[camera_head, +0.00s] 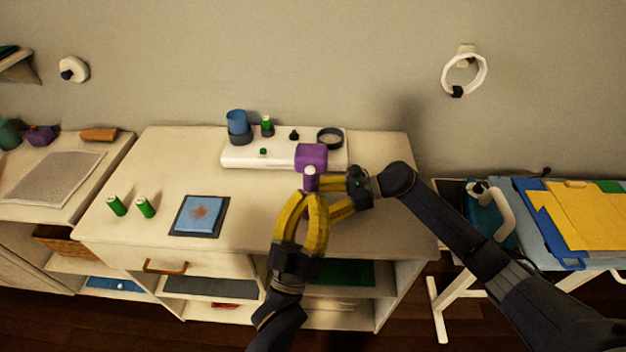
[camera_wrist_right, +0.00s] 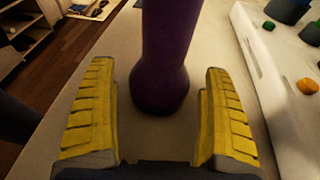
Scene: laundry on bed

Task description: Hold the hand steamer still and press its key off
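The hand steamer (camera_head: 311,157) is purple, with a blocky head on top and a pale round part on its front. It stands upright on the cabinet top. My left gripper (camera_head: 308,193) reaches up from below, its yellow fingertips close together at the steamer's front; whether they touch it is unclear. My right gripper (camera_head: 331,212) comes in from the right, low beside the steamer. In the right wrist view, its fingers (camera_wrist_right: 160,100) are spread, with the steamer's purple handle (camera_wrist_right: 162,50) between them and gaps on both sides.
Behind the steamer is a white board (camera_head: 240,156) holding a blue cup (camera_head: 237,122), a green bottle (camera_head: 267,124) and a dark ring (camera_head: 330,138). Cabinet space (camera_head: 165,165) between is clear.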

